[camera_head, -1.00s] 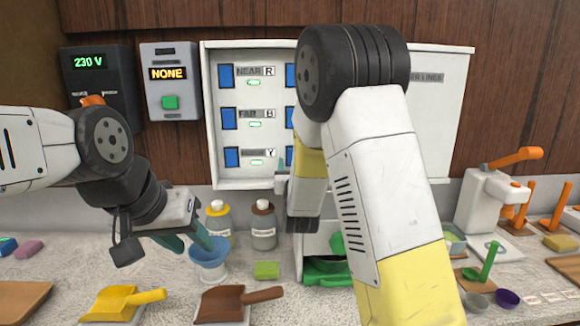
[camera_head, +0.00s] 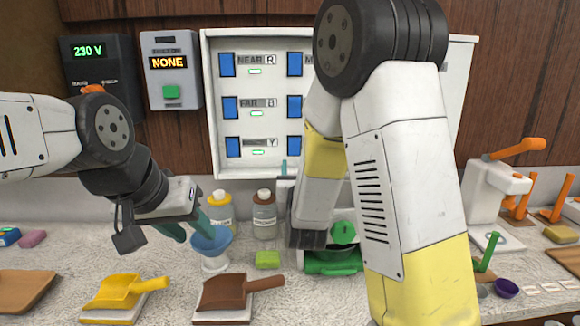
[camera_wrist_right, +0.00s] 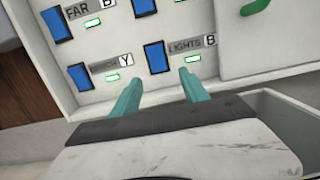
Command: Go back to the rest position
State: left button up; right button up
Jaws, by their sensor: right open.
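My left gripper (camera_head: 188,229) is at the left in the head view, low over the counter. Its two teal fingers are apart; one overlaps the rim of a blue funnel-like cup (camera_head: 212,242), and I cannot tell whether they touch. My right arm crosses the middle right of the head view and hides part of the switch panel. My right gripper (camera_head: 285,168) is mostly hidden there by its own wrist. In the right wrist view its two teal fingers (camera_wrist_right: 160,92) are apart with nothing between them, in front of the panel's lower switches (camera_wrist_right: 155,57).
The white switch panel (camera_head: 212,160) is on the wooden wall, beside a grey box reading NONE (camera_head: 172,95). Below stand two bottles (camera_head: 264,218), a green block (camera_head: 267,259), yellow (camera_head: 125,290) and brown (camera_head: 228,291) scoops. A white press (camera_head: 480,190) stands at right.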

jog(key=s+d+r+m+g+h, duration=0.1)
jog(key=s+d+m+g+h, duration=0.2)
jog(key=d+m+h, duration=0.45)
jog(key=s+d+r+m+g+h, duration=0.15)
jog(key=d+m, duration=0.25)
jog(key=d, duration=0.6)
jog(key=s+d+f+m+g+h, duration=0.1)
jog(key=s+d+f+m+g, duration=0.1)
jog(key=s+d+m+g, duration=0.3)
jog(key=s+d+f+m+g, duration=0.25)
jog(key=s+m+g, duration=0.2)
jog(key=s, duration=0.25)
jog(key=s+a+f+m+g+y, duration=0.2)
jog(key=s+a+f+m+y, duration=0.1)
jog(key=s+a+m+y, duration=0.55)
jog(key=s+a+r+m+t+y, duration=0.2)
jog(key=s+a+r+m+y, duration=0.1)
jog(key=a, duration=0.5)
notch_tip(320, 180, up, 3)
jog(key=shift+a+f+m+t+y, duration=0.25)
jog(key=shift+m+t+y, duration=0.25)
jog(key=shift+m, duration=0.75)
jog(key=shift+s, duration=0.1)
